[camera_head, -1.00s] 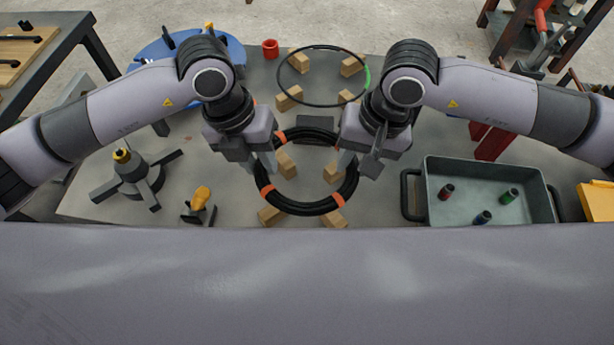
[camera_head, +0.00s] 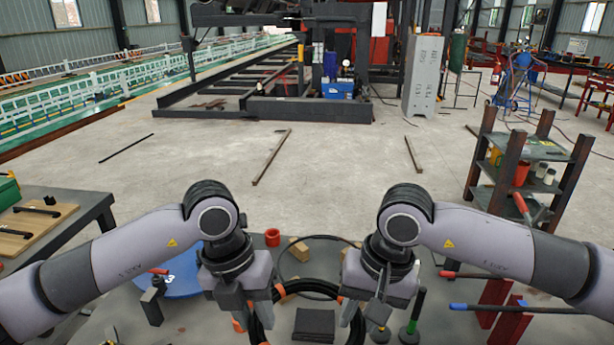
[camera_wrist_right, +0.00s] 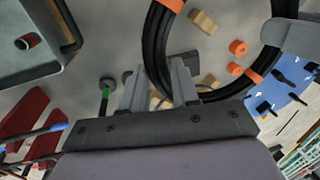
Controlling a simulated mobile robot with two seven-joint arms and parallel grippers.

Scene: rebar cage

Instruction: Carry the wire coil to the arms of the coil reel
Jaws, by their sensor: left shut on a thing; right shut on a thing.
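The wire coil is a thick black ring with orange bands, held between my two grippers. Its far part shows in the head view (camera_head: 310,286), and its near part is cut off by the bottom edge. My left gripper (camera_head: 258,310) is shut on its left side. My right gripper (camera_head: 352,305) is shut on its right side. In the right wrist view the coil (camera_wrist_right: 155,50) passes between my right fingers (camera_wrist_right: 158,85), and my left gripper (camera_wrist_right: 292,38) is at the far side.
A dark rack (camera_head: 530,175) stands at right. A grey tray (camera_wrist_right: 35,65) shows in the wrist view. Open concrete floor lies ahead.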

